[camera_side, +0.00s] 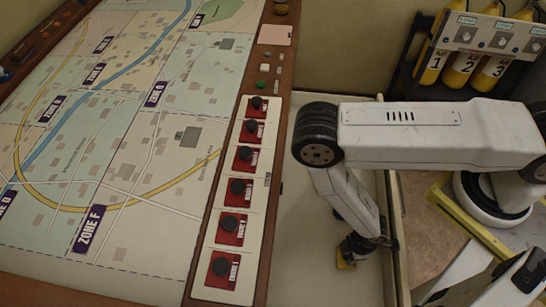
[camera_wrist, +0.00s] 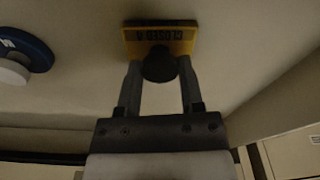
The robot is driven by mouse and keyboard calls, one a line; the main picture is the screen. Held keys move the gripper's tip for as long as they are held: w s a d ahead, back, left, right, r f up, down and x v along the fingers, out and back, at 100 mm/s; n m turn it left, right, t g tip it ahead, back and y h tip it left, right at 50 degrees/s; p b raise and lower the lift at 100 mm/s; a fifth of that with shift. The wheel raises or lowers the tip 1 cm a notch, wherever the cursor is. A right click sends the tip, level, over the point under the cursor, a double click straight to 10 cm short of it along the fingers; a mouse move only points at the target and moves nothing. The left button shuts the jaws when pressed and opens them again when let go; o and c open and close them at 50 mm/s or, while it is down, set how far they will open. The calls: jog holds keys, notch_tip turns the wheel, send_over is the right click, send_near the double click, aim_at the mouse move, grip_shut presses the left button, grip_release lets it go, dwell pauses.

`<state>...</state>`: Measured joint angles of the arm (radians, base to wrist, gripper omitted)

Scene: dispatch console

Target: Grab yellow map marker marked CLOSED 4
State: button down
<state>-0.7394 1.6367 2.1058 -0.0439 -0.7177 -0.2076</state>
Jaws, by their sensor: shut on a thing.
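The yellow map marker (camera_wrist: 184,46) is a flat yellow plate with a dark round knob. Its label is upside down in the wrist view and reads CLOSED, with a last character that is hard to read. My gripper (camera_wrist: 158,68) is shut on the marker's knob, one finger on each side. In the side view my gripper (camera_side: 357,249) points down over the pale tray (camera_side: 315,275) to the right of the map board. A small yellow part of the marker (camera_side: 345,265) shows beneath it. I cannot tell whether the marker touches the tray floor.
A row of red markers with black knobs (camera_side: 234,228) lies along the board's right edge. The map board (camera_side: 120,130) fills the left. A blue and white round object (camera_wrist: 22,52) is left of the marker. A tray wall (camera_wrist: 280,90) rises at right. Numbered yellow cylinders (camera_side: 460,70) stand behind.

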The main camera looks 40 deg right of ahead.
notch_tip(320, 180, up, 10)
dwell(1.1)
dwell(0.5)
